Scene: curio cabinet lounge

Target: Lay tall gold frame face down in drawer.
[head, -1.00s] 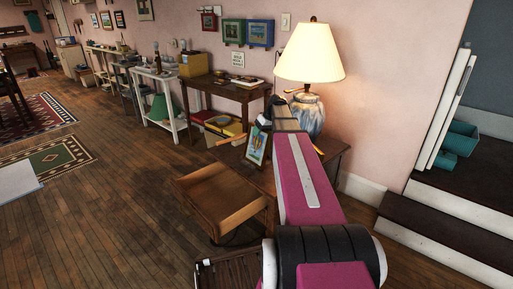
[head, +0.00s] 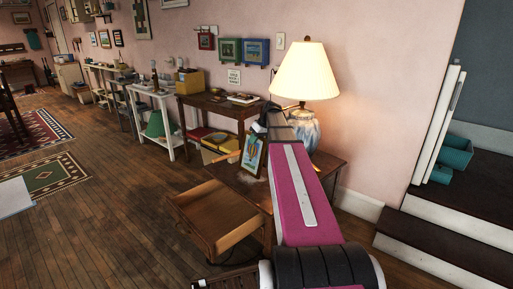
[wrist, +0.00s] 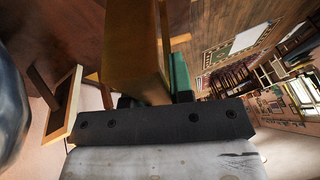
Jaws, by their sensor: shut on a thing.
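My gripper (wrist: 156,101) is shut on a long gold-brown piece (wrist: 142,50), which I take for the tall gold frame seen nearly edge on; a green strip (wrist: 181,75) shows beside it. In the head view my arm hides most of the grip. An upright picture frame with a balloon picture (head: 253,155) shows just below my gripper's end; I cannot tell whether it is the held one. The wooden drawer (head: 208,212) is pulled out from the side table (head: 328,168), in front and to the left of my arm.
A lit lamp (head: 305,75) stands on the side table close to the gripper; its blue base (wrist: 12,115) fills the wrist view's left edge. A wood-edged frame (wrist: 65,108) leans nearby. A dark table (head: 218,108) stands behind.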

